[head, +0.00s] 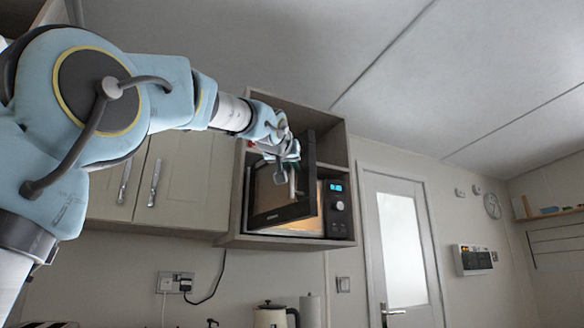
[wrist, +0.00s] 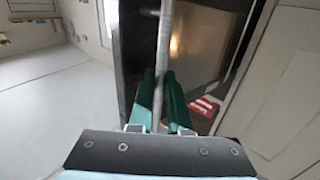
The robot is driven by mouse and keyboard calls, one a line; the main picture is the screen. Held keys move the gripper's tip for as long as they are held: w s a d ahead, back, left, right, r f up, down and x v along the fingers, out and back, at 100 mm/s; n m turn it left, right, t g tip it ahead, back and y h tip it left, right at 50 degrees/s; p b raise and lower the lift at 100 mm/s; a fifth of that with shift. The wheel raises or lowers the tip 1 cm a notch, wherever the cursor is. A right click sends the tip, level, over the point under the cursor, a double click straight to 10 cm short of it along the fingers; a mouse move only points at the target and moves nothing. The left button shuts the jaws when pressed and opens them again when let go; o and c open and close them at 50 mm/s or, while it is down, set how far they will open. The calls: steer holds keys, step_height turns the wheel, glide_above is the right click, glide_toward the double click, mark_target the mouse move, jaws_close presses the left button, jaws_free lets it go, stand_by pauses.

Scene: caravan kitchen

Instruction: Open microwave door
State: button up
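The microwave (head: 338,208) sits in an open wall cabinet in the head view, its blue display lit. Its dark door (head: 268,205) is partly open, swung out on the left, and a lit interior shows through the gap at the right. My gripper (head: 292,162) is at the door's front, by the upright handle. In the wrist view the silver handle bar (wrist: 165,40) runs between the green fingers of my gripper (wrist: 162,78), which look closed around it. The dark door (wrist: 205,45) fills the area behind the bar. The exact finger contact is partly hidden.
Closed cupboard doors (head: 175,185) lie left of the microwave cabinet (head: 285,243). A kettle (head: 271,316) and a paper roll (head: 310,310) stand below. A white door (head: 402,245) is at the right. Free room lies in front of the wall at the right.

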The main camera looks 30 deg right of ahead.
steer(key=o, duration=0.4)
steer(key=b+v, duration=0.3)
steer(key=v, duration=0.7)
steer(key=shift+s+a, duration=0.2)
steer(key=shift+a, duration=0.1)
steer(key=shift+w+f, duration=0.1)
